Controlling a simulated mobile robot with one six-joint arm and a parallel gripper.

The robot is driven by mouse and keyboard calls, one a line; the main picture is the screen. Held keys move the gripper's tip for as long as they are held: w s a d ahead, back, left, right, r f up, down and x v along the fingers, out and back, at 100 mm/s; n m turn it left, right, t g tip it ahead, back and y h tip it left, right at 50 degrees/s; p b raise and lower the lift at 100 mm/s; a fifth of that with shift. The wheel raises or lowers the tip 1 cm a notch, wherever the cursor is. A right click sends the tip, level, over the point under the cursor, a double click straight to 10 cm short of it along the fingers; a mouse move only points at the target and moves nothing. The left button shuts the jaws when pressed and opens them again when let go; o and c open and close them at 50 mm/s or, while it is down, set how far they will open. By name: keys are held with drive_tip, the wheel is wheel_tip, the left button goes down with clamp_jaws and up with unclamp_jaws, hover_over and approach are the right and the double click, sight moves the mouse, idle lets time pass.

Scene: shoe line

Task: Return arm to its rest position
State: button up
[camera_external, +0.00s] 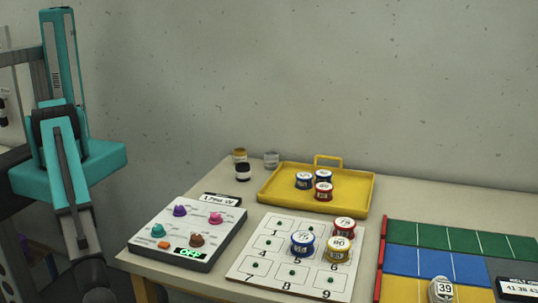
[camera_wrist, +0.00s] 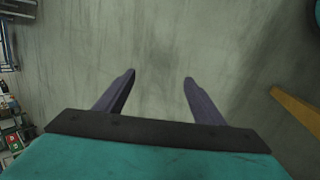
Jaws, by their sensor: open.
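My teal arm (camera_external: 64,160) stands at the left of the external view, folded downward beside the table's left end. Its lower end runs toward the bottom edge, and the gripper's fingers cannot be made out there. In the wrist view my gripper (camera_wrist: 158,77) shows two dark purple fingers spread apart with nothing between them.
The table (camera_external: 420,200) holds a knob panel (camera_external: 187,232), a numbered board (camera_external: 262,262) with several tins, a yellow tray (camera_external: 350,190) with three tins, and a coloured mat (camera_external: 420,262). A yellow-orange bar (camera_wrist: 297,108) shows at right in the wrist view.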

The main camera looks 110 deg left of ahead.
drive_tip(key=s+a+f+m+g+y, duration=0.1)
drive_tip(key=s+a+f+m+y, duration=0.1)
drive_tip(key=s+a+f, duration=0.45)
drive_tip(key=s+a+f+m+g+y, duration=0.1)
drive_tip(key=s+a+f+m, duration=0.2)
drive_tip(key=s+a, duration=0.55)
drive_tip(key=s+a+f+m+g+y, duration=0.15)
drive_tip(key=s+a+f, duration=0.25)
drive_tip(key=s+a, duration=0.4)
drive_tip(key=w+a+r+n+y+p, duration=0.1)
drive_tip(key=w+a+r+n, duration=0.1)
drive_tip(key=a, duration=1.1)
drive_tip(key=w+a+r+n+y+p, duration=0.1)
drive_tip(key=w+a+n, duration=0.3)
drive_tip(key=a, duration=0.9)
drive_tip(key=shift+a+r+n+g+p, duration=0.35)
drive_tip(key=shift+r+p, duration=0.1)
drive_tip(key=shift+p, duration=0.05)
idle(2.6)
